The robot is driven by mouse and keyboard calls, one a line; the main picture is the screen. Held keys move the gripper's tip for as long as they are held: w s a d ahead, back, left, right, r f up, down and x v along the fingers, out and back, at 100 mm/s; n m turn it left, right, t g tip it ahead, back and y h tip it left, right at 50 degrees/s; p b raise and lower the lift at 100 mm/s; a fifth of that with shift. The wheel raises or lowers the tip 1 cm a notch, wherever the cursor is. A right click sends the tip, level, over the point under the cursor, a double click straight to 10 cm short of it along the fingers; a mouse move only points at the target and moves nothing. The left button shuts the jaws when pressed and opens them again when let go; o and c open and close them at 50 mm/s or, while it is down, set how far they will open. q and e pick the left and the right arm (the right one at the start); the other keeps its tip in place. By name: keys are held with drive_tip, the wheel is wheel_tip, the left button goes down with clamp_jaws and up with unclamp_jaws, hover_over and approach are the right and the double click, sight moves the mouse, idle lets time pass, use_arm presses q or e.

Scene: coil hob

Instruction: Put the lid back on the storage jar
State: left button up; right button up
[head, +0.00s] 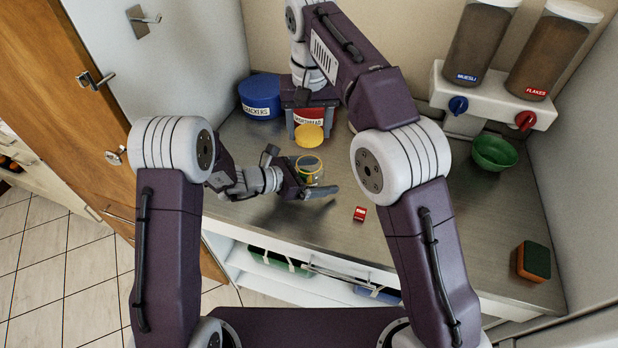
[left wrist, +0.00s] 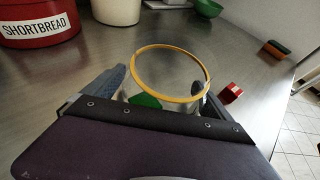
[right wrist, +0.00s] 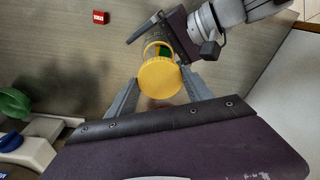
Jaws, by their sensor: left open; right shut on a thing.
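The storage jar is a clear jar (head: 309,172) with a yellow rim, upright on the steel worktop. Its open mouth (left wrist: 137,55) shows in the left wrist view, with something green in or behind the glass. My left gripper (head: 312,183) is low at the jar, open, with one finger on either side of it. The yellow round lid (head: 310,136) is in my right gripper (right wrist: 160,88), which is shut on it. The lid is held beyond the jar in the head view; in the right wrist view it partly covers the jar (right wrist: 158,48).
A red shortbread tin (left wrist: 38,24) and a blue crackers tin (head: 260,98) stand at the back. A small red box (head: 360,213) lies right of the jar. A green bowl (head: 494,152), a sponge (head: 534,262) and wall dispensers (head: 480,45) are further right. The worktop's middle right is clear.

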sight(309, 154)
use_arm(q)
drive_tip(key=shift+c, duration=0.2)
drive_tip(key=c, duration=2)
clamp_jaws()
use_arm(e)
drive_tip(key=shift+s+f, duration=0.1)
drive_tip(key=shift+f, duration=2.4)
drive_tip(key=shift+f, duration=0.1)
drive_tip(key=shift+f, duration=0.8)
drive_tip(key=shift+f, duration=0.6)
